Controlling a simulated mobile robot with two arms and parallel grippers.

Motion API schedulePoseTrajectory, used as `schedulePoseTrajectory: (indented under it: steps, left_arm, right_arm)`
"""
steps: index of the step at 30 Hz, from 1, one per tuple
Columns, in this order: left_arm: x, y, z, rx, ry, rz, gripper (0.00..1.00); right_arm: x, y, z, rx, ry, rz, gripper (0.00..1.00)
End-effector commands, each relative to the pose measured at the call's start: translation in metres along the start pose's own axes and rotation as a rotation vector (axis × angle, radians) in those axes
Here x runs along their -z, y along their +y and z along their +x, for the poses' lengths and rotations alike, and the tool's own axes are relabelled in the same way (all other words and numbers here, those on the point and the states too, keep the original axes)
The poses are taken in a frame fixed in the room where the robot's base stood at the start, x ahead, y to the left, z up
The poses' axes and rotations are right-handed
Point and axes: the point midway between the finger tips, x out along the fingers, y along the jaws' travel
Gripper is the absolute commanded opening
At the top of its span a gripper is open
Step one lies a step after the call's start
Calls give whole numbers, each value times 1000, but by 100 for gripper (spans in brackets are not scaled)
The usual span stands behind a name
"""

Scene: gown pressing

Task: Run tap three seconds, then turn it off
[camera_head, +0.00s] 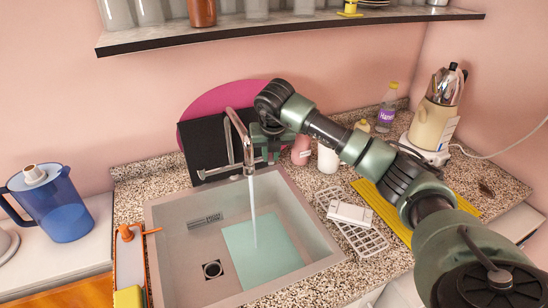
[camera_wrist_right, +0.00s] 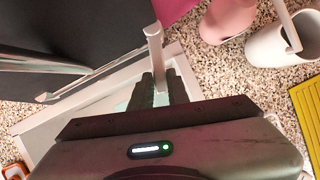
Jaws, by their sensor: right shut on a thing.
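The chrome tap (camera_head: 236,128) stands behind the grey sink (camera_head: 165,235), its curved spout over the basin. A thin stream of water (camera_head: 252,205) runs from the spout into the basin. My right gripper (camera_head: 268,147) is beside the tap, on its right, shut on the tap handle. In the right wrist view, the fingers of my right gripper (camera_wrist_right: 160,88) close around a pale upright bar, the tap handle (camera_wrist_right: 154,45). The handle's gripped part is hidden by the fingers. My left gripper is not in view.
A dark board (camera_head: 200,145) and a magenta round board (camera_head: 220,98) lean behind the tap. A blue jug (camera_head: 62,210) stands left. A shelf (camera_head: 290,30) hangs above.

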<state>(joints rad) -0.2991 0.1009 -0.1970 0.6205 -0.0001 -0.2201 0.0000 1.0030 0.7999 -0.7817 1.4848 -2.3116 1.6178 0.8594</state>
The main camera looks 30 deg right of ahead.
Motion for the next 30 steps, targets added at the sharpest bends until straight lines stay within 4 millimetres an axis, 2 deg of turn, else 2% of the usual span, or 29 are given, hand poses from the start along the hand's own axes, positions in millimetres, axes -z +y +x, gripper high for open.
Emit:
schedulePoseTrajectory:
  steps: [3, 7, 25, 26, 27, 30]
  left_arm:
    - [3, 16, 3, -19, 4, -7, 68]
    - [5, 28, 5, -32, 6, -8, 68]
    - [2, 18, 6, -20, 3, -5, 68]
    - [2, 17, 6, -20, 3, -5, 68]
    - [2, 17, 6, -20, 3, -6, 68]
    - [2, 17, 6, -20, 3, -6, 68]
  right_arm:
    - [-1, 5, 0, 24, -2, 61, 0]
    - [-1, 9, 0, 44, -2, 109, 0]
    - [-2, 12, 0, 62, -3, 152, 0]
    - [-2, 12, 0, 62, -3, 152, 25]
    - [-2, 12, 0, 62, -3, 152, 36]
    - [-2, 12, 0, 62, -2, 151, 38]
